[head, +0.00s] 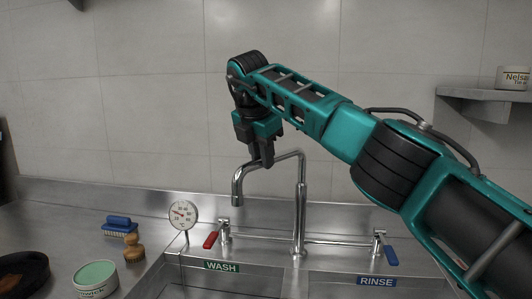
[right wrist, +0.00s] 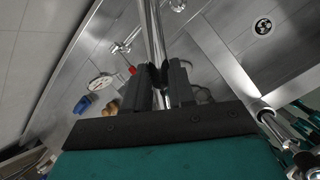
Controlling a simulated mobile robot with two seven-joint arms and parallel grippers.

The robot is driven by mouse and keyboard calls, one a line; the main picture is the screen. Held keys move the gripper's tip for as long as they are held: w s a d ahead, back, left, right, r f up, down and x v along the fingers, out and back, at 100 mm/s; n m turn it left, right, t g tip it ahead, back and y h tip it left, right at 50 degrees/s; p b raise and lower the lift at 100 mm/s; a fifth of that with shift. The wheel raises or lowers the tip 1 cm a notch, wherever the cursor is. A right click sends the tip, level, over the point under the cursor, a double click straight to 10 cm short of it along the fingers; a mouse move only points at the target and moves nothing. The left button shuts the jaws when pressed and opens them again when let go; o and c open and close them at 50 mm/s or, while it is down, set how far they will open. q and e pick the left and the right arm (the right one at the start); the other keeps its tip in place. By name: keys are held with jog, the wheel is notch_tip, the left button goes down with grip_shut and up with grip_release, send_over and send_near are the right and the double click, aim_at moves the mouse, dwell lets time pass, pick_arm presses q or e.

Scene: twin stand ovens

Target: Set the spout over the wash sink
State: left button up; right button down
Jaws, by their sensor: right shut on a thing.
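The chrome spout (head: 285,157) rises on a post between the two basins, and its arm reaches left with the bent-down outlet on the wash side. The wash sink (head: 212,284) lies below, its front cut off by the picture edge. My right gripper (head: 262,162) comes down from above and is shut on the spout's horizontal pipe. In the right wrist view the pipe (right wrist: 153,35) passes between my right gripper's dark fingers (right wrist: 164,85). My left gripper is not in view.
A red handle (head: 211,240) and a blue handle (head: 391,255) flank the post. A dial thermometer (head: 183,214) stands at the wash sink's left edge. A blue brush (head: 119,224), a wooden brush (head: 134,247) and a green-topped tub (head: 95,279) sit on the left counter.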

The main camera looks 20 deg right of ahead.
jog(key=shift+w+a+m, duration=0.3)
jog(key=shift+w, duration=0.15)
jog(key=shift+r, duration=0.1)
jog(key=c, duration=1)
grip_release()
jog(key=shift+w, duration=0.1)
jog(key=shift+o, duration=0.2)
